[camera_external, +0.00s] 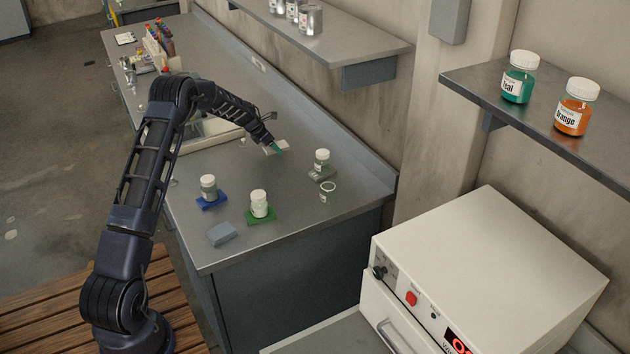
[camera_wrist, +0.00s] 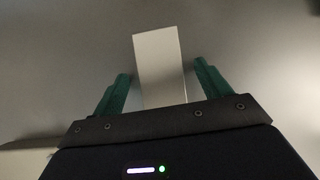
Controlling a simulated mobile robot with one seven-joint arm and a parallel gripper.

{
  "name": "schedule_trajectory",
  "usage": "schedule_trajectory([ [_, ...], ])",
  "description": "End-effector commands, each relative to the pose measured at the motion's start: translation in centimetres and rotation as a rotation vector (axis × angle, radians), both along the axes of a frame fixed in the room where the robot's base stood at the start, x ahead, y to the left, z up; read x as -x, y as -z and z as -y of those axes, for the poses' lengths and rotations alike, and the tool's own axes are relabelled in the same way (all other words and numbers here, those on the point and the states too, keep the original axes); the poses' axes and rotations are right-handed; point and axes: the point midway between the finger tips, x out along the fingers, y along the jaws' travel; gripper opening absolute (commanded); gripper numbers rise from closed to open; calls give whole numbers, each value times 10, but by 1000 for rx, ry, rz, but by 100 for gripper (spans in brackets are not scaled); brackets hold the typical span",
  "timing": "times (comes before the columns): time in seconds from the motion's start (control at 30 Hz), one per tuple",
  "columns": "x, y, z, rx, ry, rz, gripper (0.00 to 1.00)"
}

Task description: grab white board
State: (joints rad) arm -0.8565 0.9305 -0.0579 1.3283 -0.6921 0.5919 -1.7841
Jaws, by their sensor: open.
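The white board (camera_wrist: 160,65) is a small pale rectangle lying on the grey bench top. In the wrist view it lies between and ahead of the two green fingers of my gripper (camera_wrist: 162,78), which stand apart with a gap on each side of it. Its near end is hidden behind the gripper body. I cannot tell the height of the fingers above the bench.
Jars stand on blue (camera_external: 212,201), green (camera_external: 262,216) and grey (camera_external: 322,174) pads nearer the bench front. A pale tray (camera_external: 205,139) lies beside my arm. A shelf (camera_external: 335,33) overhangs the back.

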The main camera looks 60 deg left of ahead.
Motion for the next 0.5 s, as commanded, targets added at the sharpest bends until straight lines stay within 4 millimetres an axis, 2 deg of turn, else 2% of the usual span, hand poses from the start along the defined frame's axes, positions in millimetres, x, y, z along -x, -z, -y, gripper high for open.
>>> schedule_trajectory([
  [0.07,0,0,0,0,0,0,76],
  [0.1,0,0,0,0,0,0,72],
  [0.33,0,0,0,1,1,-1,27],
  [0.5,0,0,0,0,0,0,27],
])
